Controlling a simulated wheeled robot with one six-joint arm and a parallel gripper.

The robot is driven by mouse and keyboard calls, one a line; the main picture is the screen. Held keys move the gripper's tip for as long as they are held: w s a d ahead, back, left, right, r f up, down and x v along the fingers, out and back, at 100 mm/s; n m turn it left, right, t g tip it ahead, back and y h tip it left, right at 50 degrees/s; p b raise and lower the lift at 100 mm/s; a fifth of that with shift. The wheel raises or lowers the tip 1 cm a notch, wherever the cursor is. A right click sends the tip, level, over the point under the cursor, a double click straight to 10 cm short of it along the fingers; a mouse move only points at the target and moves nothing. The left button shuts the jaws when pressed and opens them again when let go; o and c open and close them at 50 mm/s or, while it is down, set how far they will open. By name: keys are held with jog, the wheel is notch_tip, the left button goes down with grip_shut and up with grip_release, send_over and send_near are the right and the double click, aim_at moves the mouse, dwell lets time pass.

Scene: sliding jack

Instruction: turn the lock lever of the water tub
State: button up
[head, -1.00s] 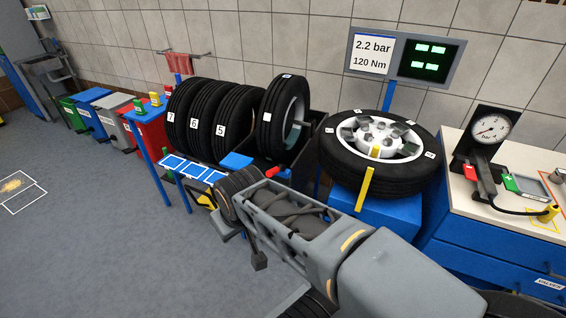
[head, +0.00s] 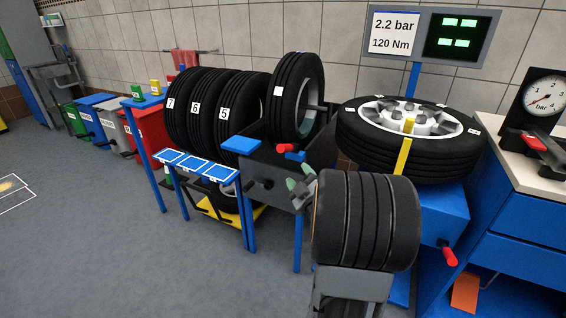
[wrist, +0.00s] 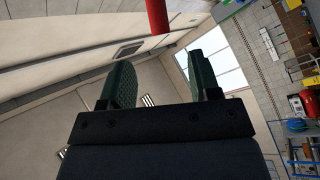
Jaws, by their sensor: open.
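The water tub (head: 262,172) is a dark grey box with an upright tyre (head: 297,97) in it. A red lever (head: 285,148), which looks like its lock lever, sticks out at the tub's upper front. My gripper (head: 301,182) has greenish fingers and is just below and right of this lever, open and empty. In the wrist view my gripper (wrist: 160,78) shows its two fingers spread, with a red bar (wrist: 157,16) beyond the tips, between their lines and apart from them. My arm's dark, rounded link hides part of the blue stand to the right.
A blue stand (head: 440,212) with a wheel lying flat (head: 410,125) is close at right, with another red handle (head: 449,257) low on it. Tyres (head: 225,115) and a blue-panelled rack (head: 197,166) stand left. The floor at front left is clear.

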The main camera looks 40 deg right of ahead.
aim_at(283, 148)
jog(key=shift+t, duration=0.4)
jog(key=x, duration=1.3)
jog(key=shift+w+d+f, duration=0.15)
jog(key=shift+f, duration=0.1)
grip_shut()
